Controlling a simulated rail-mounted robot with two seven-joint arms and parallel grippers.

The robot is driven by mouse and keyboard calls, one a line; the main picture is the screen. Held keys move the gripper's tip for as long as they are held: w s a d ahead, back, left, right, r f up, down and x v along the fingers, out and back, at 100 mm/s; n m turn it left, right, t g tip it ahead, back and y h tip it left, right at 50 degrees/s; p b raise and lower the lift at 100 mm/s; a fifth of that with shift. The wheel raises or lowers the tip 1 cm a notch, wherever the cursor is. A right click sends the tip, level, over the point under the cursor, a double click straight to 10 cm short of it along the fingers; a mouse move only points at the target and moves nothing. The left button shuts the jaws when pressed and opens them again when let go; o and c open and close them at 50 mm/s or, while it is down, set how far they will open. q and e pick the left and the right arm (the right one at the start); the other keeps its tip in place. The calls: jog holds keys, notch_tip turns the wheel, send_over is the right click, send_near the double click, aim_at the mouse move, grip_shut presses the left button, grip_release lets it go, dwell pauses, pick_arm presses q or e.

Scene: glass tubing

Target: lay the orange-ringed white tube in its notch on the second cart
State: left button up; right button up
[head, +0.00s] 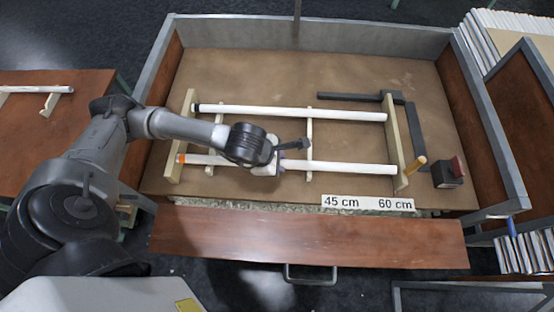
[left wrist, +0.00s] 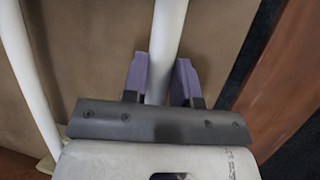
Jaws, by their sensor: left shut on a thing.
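The white tube with the orange ring (head: 345,168) lies lengthwise along the near side of a wooden rack in the walled cart (head: 255,62). Its orange ring (head: 181,158) is at its left end, by the rack's left bar (head: 179,140). My left gripper (head: 283,158) is over the tube's middle and shut on it. In the left wrist view, purple fingers (left wrist: 164,82) flank the white tube (left wrist: 166,45). I cannot tell whether the tube touches the bars. My right gripper is not in view.
A black-ended white tube (head: 290,112) lies parallel on the rack's far side. A side table (head: 60,120) at left bears another white tube (head: 40,89).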

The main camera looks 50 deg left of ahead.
pick_arm(q)
jog(key=shift+f+b, duration=0.4)
jog(key=shift+f, duration=0.05)
jog(key=o, duration=0.9)
jog(key=shift+o, duration=0.2)
jog(key=shift+r+p, duration=0.5)
jog(key=shift+p, duration=0.1)
jog(key=p+v, duration=0.8)
jog(key=v, duration=0.4)
jog(key=shift+r, duration=0.1)
